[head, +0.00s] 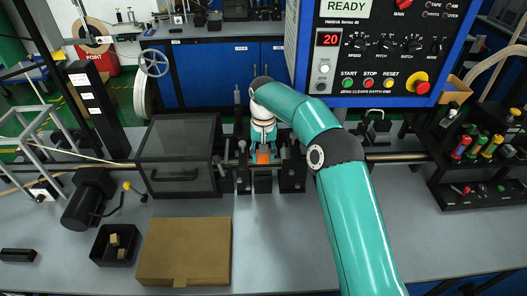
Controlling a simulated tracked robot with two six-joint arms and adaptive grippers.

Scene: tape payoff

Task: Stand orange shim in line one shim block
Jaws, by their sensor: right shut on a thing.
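The orange shim (263,158) shows as a small orange patch low between the black parts of the line, at the picture's middle. My right gripper (263,147) points down from above and is shut on it; the fingers hide part of it. Black blocks (292,176), which look like the shim block, stand around and just in front of the shim. Whether the shim touches them or sits in a slot is too small to tell. My left gripper is not in view.
A dark covered box (178,155) stands close left of the gripper. A control panel (380,50) hangs behind my right arm. A cardboard box (185,250) and a black bin (115,244) lie at front left. A tool rack (480,165) stands right. The front middle bench is clear.

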